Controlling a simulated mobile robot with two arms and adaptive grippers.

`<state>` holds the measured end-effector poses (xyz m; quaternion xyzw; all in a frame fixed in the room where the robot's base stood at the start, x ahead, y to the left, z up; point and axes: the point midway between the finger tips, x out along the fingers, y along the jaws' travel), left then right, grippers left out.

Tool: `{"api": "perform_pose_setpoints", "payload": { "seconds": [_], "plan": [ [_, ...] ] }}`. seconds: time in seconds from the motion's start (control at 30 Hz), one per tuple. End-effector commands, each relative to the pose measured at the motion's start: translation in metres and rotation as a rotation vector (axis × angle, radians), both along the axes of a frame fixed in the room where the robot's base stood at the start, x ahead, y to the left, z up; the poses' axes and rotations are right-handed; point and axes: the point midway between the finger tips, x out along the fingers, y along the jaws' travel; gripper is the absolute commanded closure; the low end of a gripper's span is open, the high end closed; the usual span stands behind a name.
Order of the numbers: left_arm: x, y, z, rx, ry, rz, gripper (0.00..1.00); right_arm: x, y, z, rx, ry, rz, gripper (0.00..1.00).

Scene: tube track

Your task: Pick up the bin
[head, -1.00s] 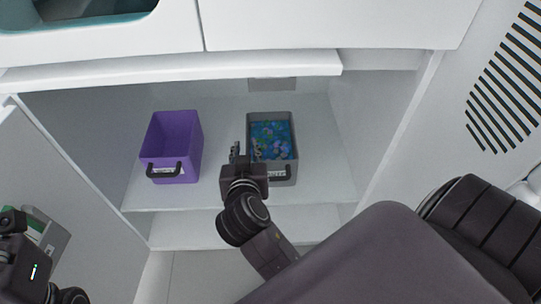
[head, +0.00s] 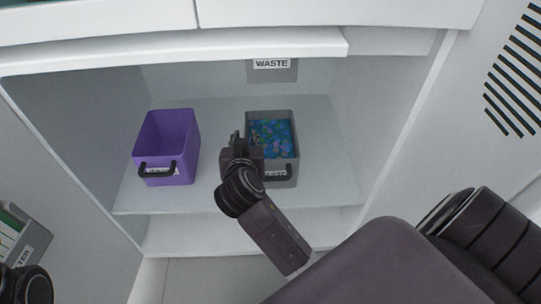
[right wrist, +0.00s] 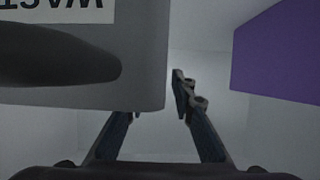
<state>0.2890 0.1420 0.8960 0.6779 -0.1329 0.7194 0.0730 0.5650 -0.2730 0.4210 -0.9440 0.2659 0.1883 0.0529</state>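The grey bin (head: 287,173) stands on the cabinet shelf, filled with blue and green pieces, with a dark handle on its front. In the right wrist view its front (right wrist: 140,60) appears close and upside down, with the label and handle (right wrist: 60,55) at upper left. My right gripper (head: 239,140) is at the bin's front left corner in the head view. In the wrist view its fingers (right wrist: 156,97) are apart with nothing held between them; the bin's lower corner hides one fingertip. Contact cannot be told. Only dark parts of my left arm show at lower left; its gripper is not visible.
A purple bin (head: 167,142) stands left of the grey one, and also shows in the wrist view (right wrist: 285,55). A grey panel marked WASTE (head: 272,69) is on the back wall. Another container (head: 22,238) is at left. The cabinet's upper edge (head: 180,48) overhangs the shelf.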

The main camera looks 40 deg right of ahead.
Motion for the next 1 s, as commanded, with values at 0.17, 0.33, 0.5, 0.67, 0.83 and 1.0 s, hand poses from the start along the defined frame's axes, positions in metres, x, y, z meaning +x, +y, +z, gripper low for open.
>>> {"api": "perform_pose_setpoints", "payload": {
  "seconds": [0.17,0.33,0.5,0.67,0.83,1.0],
  "plan": [
    [0.0000,0.0001,0.0005,0.000,0.000,0.000,1.00,-0.0003,0.0000,0.0004,0.000,0.000,0.000,0.80],
    [0.0000,0.0000,0.0004,0.000,0.000,0.000,1.00,-0.0004,0.0001,0.0004,0.000,0.000,0.000,0.99],
    [-0.0002,-0.0001,0.0004,0.000,0.000,0.000,1.00,-0.0005,0.0002,0.0004,0.000,0.000,0.000,1.00],
    [-0.0002,-0.0001,0.0004,0.000,0.000,-0.001,1.00,-0.0005,0.0002,0.0003,0.000,0.000,0.000,1.00],
    [-0.0002,-0.0001,0.0004,-0.001,0.000,-0.001,1.00,-0.0003,0.0001,0.0011,-0.001,-0.002,0.000,1.00],
    [-0.0003,0.0000,0.0018,-0.001,0.000,-0.001,1.00,-0.0003,0.0000,0.0030,-0.001,-0.002,0.000,1.00]
  ]
}}
